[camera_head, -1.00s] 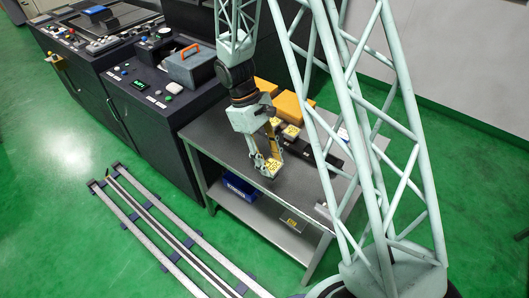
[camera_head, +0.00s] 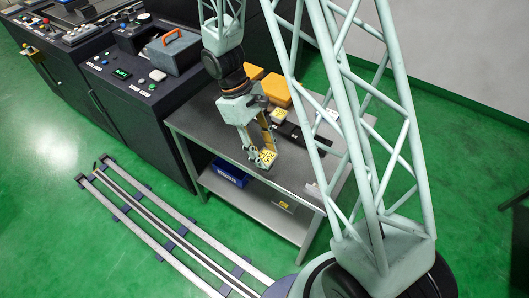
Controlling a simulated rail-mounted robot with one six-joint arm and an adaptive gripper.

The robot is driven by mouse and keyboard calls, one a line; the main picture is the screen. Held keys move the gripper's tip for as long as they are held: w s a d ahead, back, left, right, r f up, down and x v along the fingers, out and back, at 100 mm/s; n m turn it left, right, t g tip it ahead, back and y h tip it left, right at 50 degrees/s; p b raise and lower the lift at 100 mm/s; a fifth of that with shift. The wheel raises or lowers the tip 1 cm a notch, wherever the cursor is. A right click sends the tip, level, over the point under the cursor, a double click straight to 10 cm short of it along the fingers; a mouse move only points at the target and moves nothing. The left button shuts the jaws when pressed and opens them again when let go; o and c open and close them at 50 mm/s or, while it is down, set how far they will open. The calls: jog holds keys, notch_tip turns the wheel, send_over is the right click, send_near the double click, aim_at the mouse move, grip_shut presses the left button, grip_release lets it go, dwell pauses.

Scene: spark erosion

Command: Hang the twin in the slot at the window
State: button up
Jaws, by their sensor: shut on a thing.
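My gripper (camera_head: 262,154) is shut on a small block with a yellow marked face (camera_head: 266,157), which I take to be the twin. The block hangs at the fingertips, over the front part of the grey table (camera_head: 205,122). I cannot tell how high it is above the top. A similar yellow-topped block (camera_head: 278,116) sits farther back, by a dark bar (camera_head: 293,135) on the table, apart from my gripper. I cannot make out the slot or the window; my arm hides part of the table's right side.
Two orange boxes (camera_head: 275,88) stand at the table's back. A dark machine (camera_head: 130,85) with a grey, orange-handled box (camera_head: 173,52) adjoins on the left. A blue bin (camera_head: 229,173) is on the lower shelf. Rails (camera_head: 165,235) run along the green floor.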

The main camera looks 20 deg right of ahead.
jog(key=w+a+r+m+y+b, duration=0.1)
jog(key=w+m, duration=0.5)
jog(key=w, duration=1.5)
jog(key=shift+w+r+m+g+y+b, duration=0.15)
jog(key=shift+r+m+g+y+b, duration=0.2)
jog(key=shift+r+y+b, duration=0.55)
jog(key=shift+w+a+f, duration=0.1)
jog(key=shift+a+f, duration=0.05)
jog(key=shift+f, duration=0.05)
